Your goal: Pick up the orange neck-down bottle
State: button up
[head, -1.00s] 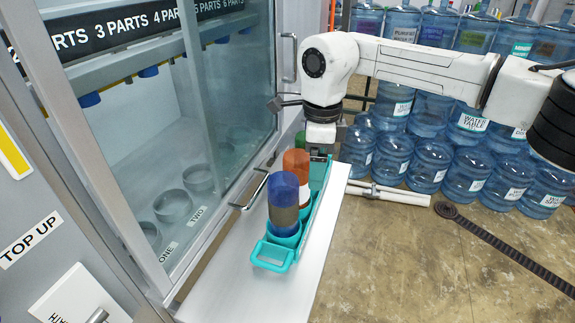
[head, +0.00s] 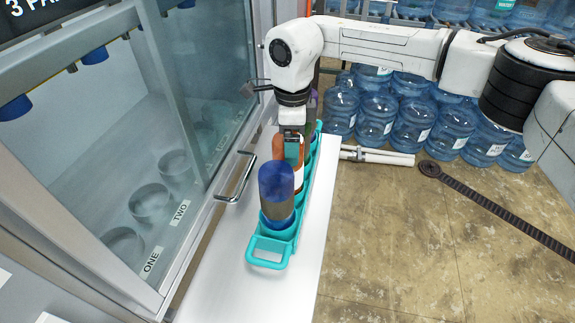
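The orange neck-down bottle (head: 278,148) stands in the teal carrier (head: 268,262), behind the blue bottle in the head view. Its lower part shows a white band, and my gripper covers part of its top. My gripper (head: 292,150) points down at the top of the orange bottle, overlapping it in the picture. I cannot tell whether the fingers touch it or how far apart they are. The blue neck-down bottle (head: 276,192) stands upright in the nearest slot of the carrier.
The carrier rests on a white ledge (head: 225,280) beside a glass cabinet with a sliding door and a metal handle (head: 236,180). Round holders (head: 150,202) sit inside. Several water jugs (head: 408,118) stand behind.

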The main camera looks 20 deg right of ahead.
jog(key=shift+s+a+f+p, duration=0.15)
jog(key=shift+f+p, duration=0.25)
jog(key=shift+f, duration=1.95)
jog(key=c, duration=0.7)
